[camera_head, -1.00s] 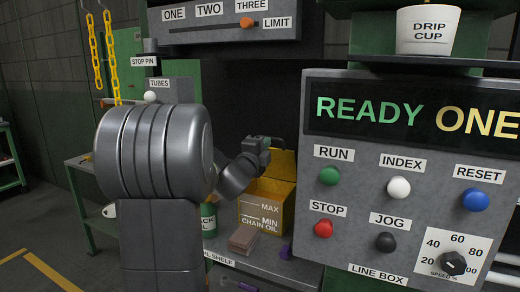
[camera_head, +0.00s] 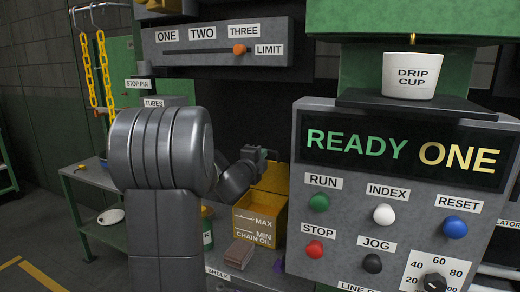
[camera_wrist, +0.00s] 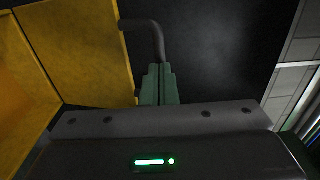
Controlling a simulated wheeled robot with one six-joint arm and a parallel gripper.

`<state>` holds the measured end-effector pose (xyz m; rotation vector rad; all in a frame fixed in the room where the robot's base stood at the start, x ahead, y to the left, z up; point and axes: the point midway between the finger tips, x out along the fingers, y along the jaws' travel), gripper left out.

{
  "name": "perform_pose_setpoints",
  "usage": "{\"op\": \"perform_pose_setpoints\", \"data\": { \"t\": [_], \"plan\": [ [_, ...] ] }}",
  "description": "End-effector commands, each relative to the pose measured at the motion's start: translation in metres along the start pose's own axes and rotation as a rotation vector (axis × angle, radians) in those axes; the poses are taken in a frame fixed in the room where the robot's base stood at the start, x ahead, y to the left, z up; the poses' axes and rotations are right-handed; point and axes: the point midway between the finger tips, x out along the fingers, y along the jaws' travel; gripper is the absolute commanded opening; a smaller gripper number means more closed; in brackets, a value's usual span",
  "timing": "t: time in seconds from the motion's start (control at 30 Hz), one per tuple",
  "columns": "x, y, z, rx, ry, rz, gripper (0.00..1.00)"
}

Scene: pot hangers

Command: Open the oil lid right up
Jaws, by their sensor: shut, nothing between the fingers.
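The yellow chain oil box (camera_head: 258,222) stands on the shelf in the head view. Its yellow lid (camera_head: 275,178) is raised at the back, tilted up from the box. In the wrist view the lid (camera_wrist: 80,50) fills the upper left, with a dark bent handle (camera_wrist: 150,28) on its edge. My gripper (camera_head: 262,154) is at the lid's upper left in the head view. In the wrist view its green fingers (camera_wrist: 158,72) are shut and empty, beside the lid and close to the handle's lower end. I cannot tell whether they touch it.
A brown block (camera_head: 239,254) lies on the shelf before the box, and a green can (camera_head: 207,230) stands left of it. The grey line box (camera_head: 340,225) with buttons stands close on the right. The slider panel (camera_head: 215,45) hangs above.

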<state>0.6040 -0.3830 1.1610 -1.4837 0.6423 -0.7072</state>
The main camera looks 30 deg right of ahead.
Motion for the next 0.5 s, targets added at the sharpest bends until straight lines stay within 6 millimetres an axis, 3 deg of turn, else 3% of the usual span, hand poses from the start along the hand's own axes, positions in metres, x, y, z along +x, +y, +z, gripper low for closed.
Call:
{"op": "perform_pose_setpoints", "data": {
  "t": [0.03,0.5],
  "plan": [
    [0.003,-0.008,0.0,0.001,0.0,0.014,0.0],
    [0.033,-0.013,0.0,0.001,0.0,0.104,0.0]
  ]
}}
